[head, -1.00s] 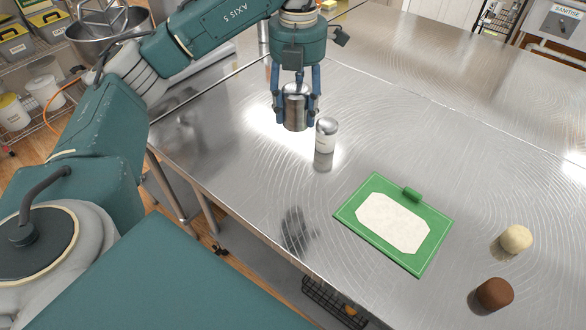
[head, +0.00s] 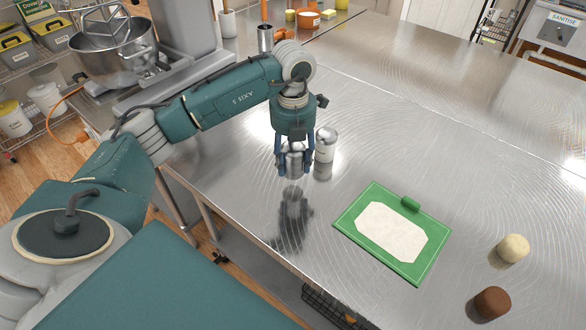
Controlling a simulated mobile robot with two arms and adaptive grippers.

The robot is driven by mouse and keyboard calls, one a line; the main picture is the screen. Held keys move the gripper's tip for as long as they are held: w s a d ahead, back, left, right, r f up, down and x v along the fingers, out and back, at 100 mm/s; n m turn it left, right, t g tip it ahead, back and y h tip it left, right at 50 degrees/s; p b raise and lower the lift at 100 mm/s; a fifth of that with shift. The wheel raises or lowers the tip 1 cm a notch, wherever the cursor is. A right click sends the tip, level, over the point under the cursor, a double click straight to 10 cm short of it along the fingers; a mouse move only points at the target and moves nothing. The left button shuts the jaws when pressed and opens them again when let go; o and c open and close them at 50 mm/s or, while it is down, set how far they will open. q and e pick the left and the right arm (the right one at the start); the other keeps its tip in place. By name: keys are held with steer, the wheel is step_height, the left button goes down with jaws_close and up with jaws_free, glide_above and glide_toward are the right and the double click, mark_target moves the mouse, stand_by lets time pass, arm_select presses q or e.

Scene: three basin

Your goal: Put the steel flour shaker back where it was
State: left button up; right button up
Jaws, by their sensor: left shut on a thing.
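A steel shaker (head: 294,161) is between the fingers of my left gripper (head: 295,168), which is shut on it. The fingers and wrist hide part of it. It is upright, low over the steel table (head: 370,125); I cannot tell whether its base touches the surface. A second shaker (head: 325,150), with a shiny domed top and a pale lower body, stands on the table just right of the held one. My right gripper does not show.
A green board (head: 347,222) with a pale sheet lies at the front right. A cream ball (head: 513,248) and a brown lump (head: 491,302) lie further right. A mixer with a steel bowl (head: 110,45) stands at the back left. The table's right side is mostly clear.

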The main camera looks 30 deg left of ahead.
mark_target(293, 171)
arm_select(q)
step_height(293, 171, down, 4)
steer(key=shift+r+p, duration=0.25)
steer(key=shift+p, duration=0.25)
steer(key=shift+f, duration=0.5)
steer(key=o, duration=0.8)
steer(key=shift+f, duration=0.2)
steer(key=o, duration=0.4)
steer(key=shift+r, duration=0.2)
